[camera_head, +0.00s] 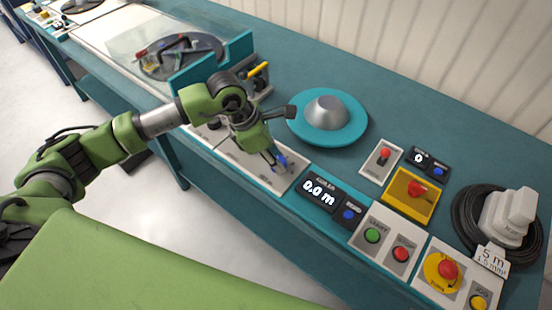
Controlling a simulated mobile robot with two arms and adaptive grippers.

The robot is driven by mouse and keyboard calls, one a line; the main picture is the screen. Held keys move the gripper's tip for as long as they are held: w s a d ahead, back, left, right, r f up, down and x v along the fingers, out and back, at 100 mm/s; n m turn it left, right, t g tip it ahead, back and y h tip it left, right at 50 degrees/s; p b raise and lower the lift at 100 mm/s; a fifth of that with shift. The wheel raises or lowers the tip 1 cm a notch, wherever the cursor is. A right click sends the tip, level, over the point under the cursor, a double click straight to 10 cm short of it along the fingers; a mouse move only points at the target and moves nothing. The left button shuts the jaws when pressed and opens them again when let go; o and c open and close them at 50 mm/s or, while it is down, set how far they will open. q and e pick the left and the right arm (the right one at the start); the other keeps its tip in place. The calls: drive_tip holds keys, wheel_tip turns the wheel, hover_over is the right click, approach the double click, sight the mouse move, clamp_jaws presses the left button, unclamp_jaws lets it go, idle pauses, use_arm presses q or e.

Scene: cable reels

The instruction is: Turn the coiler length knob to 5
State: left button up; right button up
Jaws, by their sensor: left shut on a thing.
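My left gripper (280,164) reaches down from the left onto a pale control panel (246,165) at the bench's front edge. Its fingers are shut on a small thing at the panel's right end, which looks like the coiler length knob. The fingers hide most of that knob, so its pointer and scale cannot be read. Just right of it, the dark coiler display (319,192) reads 0.0 m, with a blue button (349,214) beside it. My right gripper is not in view.
A teal disc with a grey hub (326,118) stands behind the gripper. To the right are a red-tipped switch (384,154), a yellow box with a red button (413,191), a green button (372,235), a red button (401,254), an emergency stop (447,269) and a black cable coil (468,218).

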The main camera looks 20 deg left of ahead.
use_arm(q)
drive_tip(key=n+b, duration=0.1)
drive_tip(key=n, duration=0.1)
drive_tip(key=n+t+b, duration=0.1)
drive_tip(key=b, duration=0.1)
drive_tip(key=shift+d+f+n+y, duration=0.15)
drive_tip(key=shift+n+y, duration=0.15)
drive_tip(key=shift+n, duration=0.1)
drive_tip(key=shift+s+n+t+y+b, duration=0.1)
drive_tip(key=shift+n+t+y+b, duration=0.4)
drive_tip(key=shift+n+b, duration=0.6)
drive_tip(key=shift+n, duration=0.3)
drive_tip(key=o, duration=1.1)
drive_tip(key=shift+r, duration=0.25)
drive_tip(key=v, duration=1.1)
drive_tip(key=shift+s+r, duration=0.15)
drive_tip(key=shift+r, duration=0.25)
